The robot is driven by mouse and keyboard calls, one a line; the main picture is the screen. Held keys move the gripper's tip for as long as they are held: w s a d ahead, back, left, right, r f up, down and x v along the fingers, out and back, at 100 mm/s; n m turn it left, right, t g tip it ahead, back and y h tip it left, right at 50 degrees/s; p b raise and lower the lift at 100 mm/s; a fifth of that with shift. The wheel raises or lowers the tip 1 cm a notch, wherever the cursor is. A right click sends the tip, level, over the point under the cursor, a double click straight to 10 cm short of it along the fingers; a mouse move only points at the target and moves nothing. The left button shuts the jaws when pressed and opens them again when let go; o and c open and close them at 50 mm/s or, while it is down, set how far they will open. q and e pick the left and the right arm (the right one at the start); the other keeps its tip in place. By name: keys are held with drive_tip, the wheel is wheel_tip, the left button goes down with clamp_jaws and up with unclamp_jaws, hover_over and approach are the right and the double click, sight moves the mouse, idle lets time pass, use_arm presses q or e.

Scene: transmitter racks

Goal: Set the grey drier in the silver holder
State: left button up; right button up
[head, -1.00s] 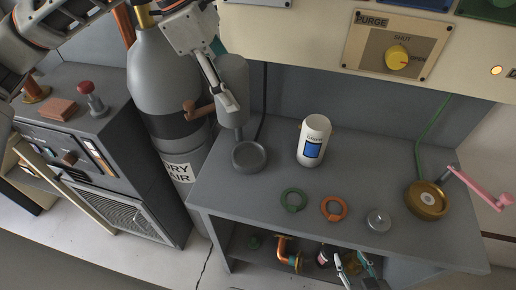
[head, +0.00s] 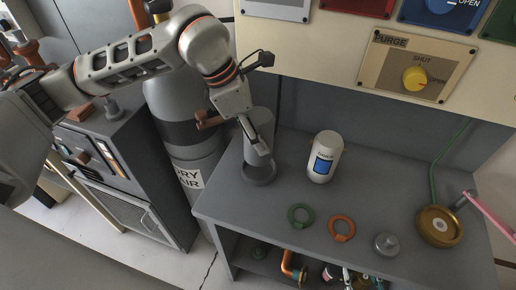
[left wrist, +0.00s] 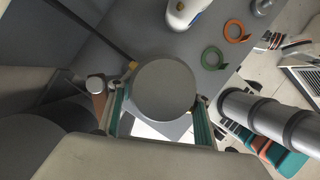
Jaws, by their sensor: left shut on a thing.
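The grey drier (head: 262,124) is an upright grey cylinder above the silver holder (head: 258,181), a low round dish at the bench's left side. My left gripper (head: 258,146) is shut on the drier. The drier's lower end overlaps the holder in the head view; I cannot tell whether it touches inside. In the left wrist view the drier's round top (left wrist: 165,90) sits between the finger pads and hides the holder. My right gripper (head: 362,278) shows small at the bottom of the head view, with its fingers apart, partly cut off.
A white bottle with a blue label (head: 325,157) stands right of the holder. A green ring (head: 301,216), an orange ring (head: 342,229), a small silver piece (head: 386,244) and a brass wheel (head: 439,226) lie further right. A gas cylinder (head: 177,113) stands left of the bench.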

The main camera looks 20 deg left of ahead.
use_arm(q)
drive_tip(key=shift+f, duration=3)
drive_tip(key=shift+f, duration=0.1)
drive_tip(key=o, duration=1.2)
drive_tip(key=shift+r, duration=0.25)
drive_tip(key=v, duration=1.1)
drive_tip(key=shift+a+r+b, duration=0.15)
drive_tip(key=shift+r+b, duration=0.2)
